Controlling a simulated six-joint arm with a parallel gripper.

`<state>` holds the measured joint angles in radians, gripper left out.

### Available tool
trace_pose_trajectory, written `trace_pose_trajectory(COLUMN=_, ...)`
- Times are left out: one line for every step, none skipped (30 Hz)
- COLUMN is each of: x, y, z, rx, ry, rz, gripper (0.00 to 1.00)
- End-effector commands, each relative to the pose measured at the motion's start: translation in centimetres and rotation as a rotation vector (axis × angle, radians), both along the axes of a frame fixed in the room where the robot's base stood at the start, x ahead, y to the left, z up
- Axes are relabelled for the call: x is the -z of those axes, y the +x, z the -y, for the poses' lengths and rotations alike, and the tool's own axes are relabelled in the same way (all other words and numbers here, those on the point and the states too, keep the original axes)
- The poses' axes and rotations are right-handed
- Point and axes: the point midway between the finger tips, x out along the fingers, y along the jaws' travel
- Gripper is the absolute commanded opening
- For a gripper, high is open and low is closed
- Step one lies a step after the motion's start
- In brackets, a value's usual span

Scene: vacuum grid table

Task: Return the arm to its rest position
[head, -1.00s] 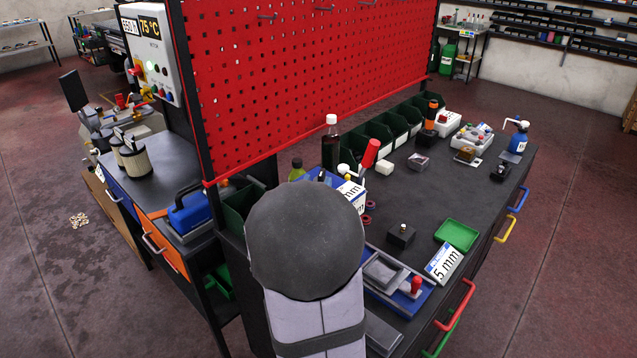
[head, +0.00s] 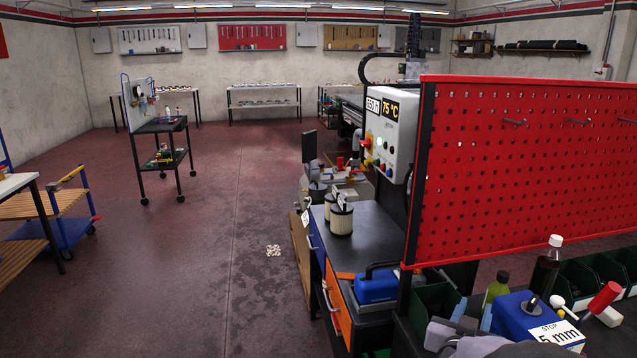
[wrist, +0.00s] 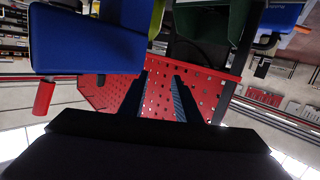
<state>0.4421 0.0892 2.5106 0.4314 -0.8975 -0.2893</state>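My gripper (head: 473,313) shows at the bottom edge of the head view, its two fingers apart and pointing toward the red pegboard (head: 530,165). In the wrist view my gripper (wrist: 161,78) is open, and only the perforated red board (wrist: 158,98) shows between the fingers. Nothing is held. The rest of my arm is mostly cut off below the head view. The wrist picture appears upside down.
A blue box (head: 515,316) stands close right of the fingers, a green bin (head: 436,304) close left. A bottle (head: 546,268) and a red-handled tool (head: 604,298) stand further right. A blue toolbox (head: 377,287) sits on the side cabinet. Open floor lies left.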

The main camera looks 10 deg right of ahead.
Motion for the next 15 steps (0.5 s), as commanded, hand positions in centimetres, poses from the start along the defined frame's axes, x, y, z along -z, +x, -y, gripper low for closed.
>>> trace_pose_trajectory(x=0.8, y=0.9, z=-1.9, rx=-0.057, ry=0.049, rz=-0.036, gripper=0.30)
trace_pose_trajectory(x=1.6, y=1.4, z=-3.2, rx=-0.093, ry=0.082, rz=-0.066, gripper=0.30)
trace_pose_trajectory(x=2.8, y=1.9, z=-5.0, rx=-0.141, ry=0.128, rz=-0.109, gripper=0.30)
trace_pose_trajectory(x=3.7, y=2.1, z=-6.4, rx=-0.179, ry=0.163, rz=-0.144, gripper=0.30)
trace_pose_trajectory(x=4.6, y=2.2, z=-7.8, rx=-0.214, ry=0.196, rz=-0.182, gripper=0.30)
trace_pose_trajectory(x=5.7, y=2.2, z=-9.8, rx=-0.260, ry=0.240, rz=-0.235, gripper=0.30)
trace_pose_trajectory(x=6.6, y=2.1, z=-11.2, rx=-0.294, ry=0.270, rz=-0.277, gripper=0.30)
trace_pose_trajectory(x=7.4, y=1.8, z=-12.6, rx=-0.326, ry=0.300, rz=-0.319, gripper=0.30)
trace_pose_trajectory(x=8.4, y=1.3, z=-14.5, rx=-0.366, ry=0.338, rz=-0.380, gripper=0.30)
trace_pose_trajectory(x=9.2, y=0.8, z=-15.9, rx=-0.395, ry=0.366, rz=-0.425, gripper=0.30)
trace_pose_trajectory(x=9.9, y=0.2, z=-17.2, rx=-0.421, ry=0.390, rz=-0.473, gripper=0.30)
trace_pose_trajectory(x=10.7, y=-0.8, z=-18.8, rx=-0.455, ry=0.422, rz=-0.538, gripper=0.30)
trace_pose_trajectory(x=11.3, y=-1.7, z=-20.0, rx=-0.477, ry=0.443, rz=-0.589, gripper=0.30)
trace_pose_trajectory(x=11.9, y=-2.6, z=-21.1, rx=-0.499, ry=0.463, rz=-0.640, gripper=0.30)
trace_pose_trajectory(x=12.5, y=-3.9, z=-22.5, rx=-0.524, ry=0.488, rz=-0.707, gripper=0.30)
